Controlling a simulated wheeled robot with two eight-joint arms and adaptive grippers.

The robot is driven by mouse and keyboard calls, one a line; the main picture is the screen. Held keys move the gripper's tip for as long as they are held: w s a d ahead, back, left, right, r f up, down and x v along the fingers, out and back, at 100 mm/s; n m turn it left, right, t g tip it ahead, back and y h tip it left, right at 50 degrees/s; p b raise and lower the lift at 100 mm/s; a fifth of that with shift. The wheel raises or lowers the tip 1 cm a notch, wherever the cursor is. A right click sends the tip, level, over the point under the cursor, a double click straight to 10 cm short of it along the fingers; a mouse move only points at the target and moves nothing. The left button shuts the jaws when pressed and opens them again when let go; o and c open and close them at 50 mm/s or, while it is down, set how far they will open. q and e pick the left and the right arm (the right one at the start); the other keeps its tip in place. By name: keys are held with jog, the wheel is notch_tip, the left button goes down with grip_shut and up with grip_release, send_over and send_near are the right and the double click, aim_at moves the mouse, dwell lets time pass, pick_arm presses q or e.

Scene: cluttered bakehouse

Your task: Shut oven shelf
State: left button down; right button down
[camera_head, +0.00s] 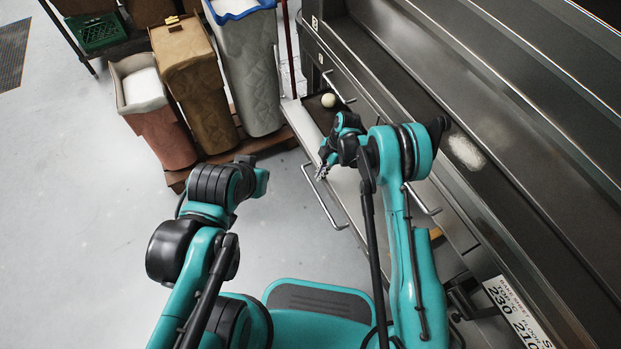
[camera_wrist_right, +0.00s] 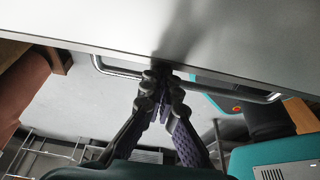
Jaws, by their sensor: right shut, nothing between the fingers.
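The oven shelf (camera_head: 304,123) is a pale metal drawer that stands out from the dark steel oven (camera_head: 395,65) on the right. Its bar handle (camera_head: 325,205) runs along the front; in the right wrist view the handle (camera_wrist_right: 118,72) spans below the grey shelf surface (camera_wrist_right: 200,35). My right gripper (camera_head: 321,172) is at the shelf beside the handle. In the right wrist view its fingertips (camera_wrist_right: 160,80) are together and empty, overlapping the handle's middle; contact is unclear. My left gripper (camera_head: 262,178) is away from the shelf over the floor, its fingers not clear.
A round white object (camera_head: 328,100) sits by the shelf's far end. Bins, one brown (camera_head: 190,80), one grey (camera_head: 250,80) and one reddish (camera_head: 165,135), stand on a wooden pallet (camera_head: 262,145) at the upper left.

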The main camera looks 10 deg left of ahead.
aim_at(328, 174)
jog(key=shift+w+d, duration=0.6)
jog(key=shift+d, duration=0.25)
jog(key=shift+w+d, duration=0.6)
jog(key=shift+d, duration=0.2)
jog(key=shift+a, duration=0.15)
